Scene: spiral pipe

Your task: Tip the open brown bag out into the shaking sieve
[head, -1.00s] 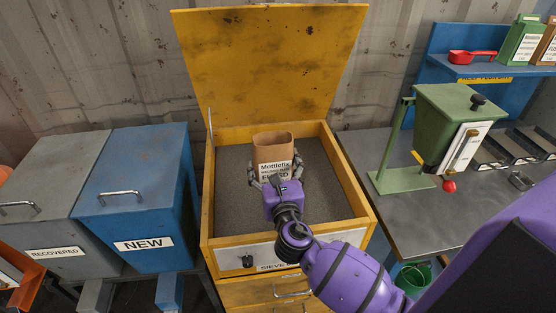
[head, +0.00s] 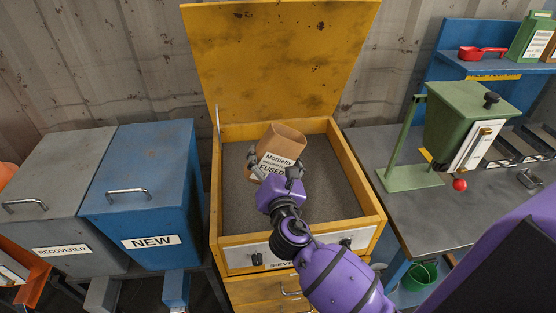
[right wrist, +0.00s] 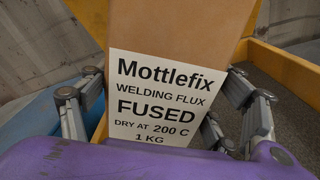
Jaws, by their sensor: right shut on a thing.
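The open brown bag (head: 287,141) has a white label reading Mottlefix, welding flux, fused. My right gripper (head: 272,165) is shut on it and holds it over the sieve, tilted with its top leaning to the right. In the right wrist view the bag (right wrist: 185,25) stands between the two fingers (right wrist: 160,105), its label facing me. The sieve (head: 378,212) is a yellow box with its lid raised at the back and a grey bed (head: 325,205) inside. The bag's contents are hidden. My left gripper is not in view.
A blue bin marked NEW (head: 150,190) and a grey bin marked RECOVERED (head: 60,185) stand to the left. A green hopper (head: 465,115) on a stand is on the bench (head: 410,215) to the right. A green bucket (head: 422,274) is below the bench.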

